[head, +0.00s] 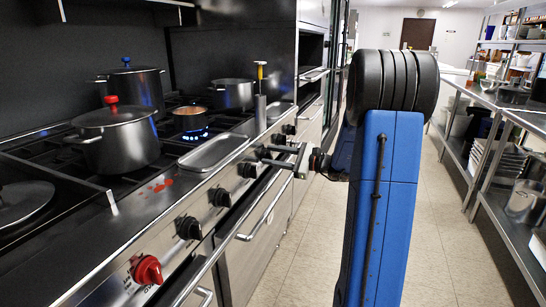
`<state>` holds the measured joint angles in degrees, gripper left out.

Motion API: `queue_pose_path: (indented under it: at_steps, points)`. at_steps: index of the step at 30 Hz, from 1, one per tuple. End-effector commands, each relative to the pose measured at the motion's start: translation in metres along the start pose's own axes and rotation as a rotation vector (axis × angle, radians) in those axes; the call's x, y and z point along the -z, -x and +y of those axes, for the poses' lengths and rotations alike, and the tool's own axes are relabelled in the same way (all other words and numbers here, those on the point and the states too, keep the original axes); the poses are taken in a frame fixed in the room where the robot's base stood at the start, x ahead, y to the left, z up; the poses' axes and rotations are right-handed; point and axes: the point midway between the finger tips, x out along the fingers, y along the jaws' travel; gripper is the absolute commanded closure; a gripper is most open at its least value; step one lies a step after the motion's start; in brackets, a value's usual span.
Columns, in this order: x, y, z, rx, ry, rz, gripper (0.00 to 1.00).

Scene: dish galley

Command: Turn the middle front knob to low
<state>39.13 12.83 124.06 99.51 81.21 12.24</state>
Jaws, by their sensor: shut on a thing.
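A row of black knobs runs along the stove's steel front panel, with a red knob (147,270) at the near end. Nearer black knobs show clearly, including one knob (219,197) and another knob (247,170). My gripper (264,154) reaches the panel from the right and is shut on a black knob about midway along the row. Its fingers mostly cover that knob, so its pointer and setting cannot be read. Farther knobs (288,129) show just beyond the gripper.
A red-knobbed lidded pot (115,140), a small pan (190,119) over a blue flame and a steel tray (213,151) sit on the stove. An oven handle (265,212) runs below the knobs. Shelving (500,120) lines the right; the aisle floor is clear.

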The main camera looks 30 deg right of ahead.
Motion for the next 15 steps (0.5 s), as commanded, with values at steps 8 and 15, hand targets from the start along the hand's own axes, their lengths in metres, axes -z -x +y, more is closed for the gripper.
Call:
queue_pose_path:
  at_steps: [8,15]
  points:
    - [0.0001,0.0002,0.0006,0.000,0.070,0.000,0.82]
    - [0.0001,0.0002,0.0007,0.000,0.078,0.000,0.82]
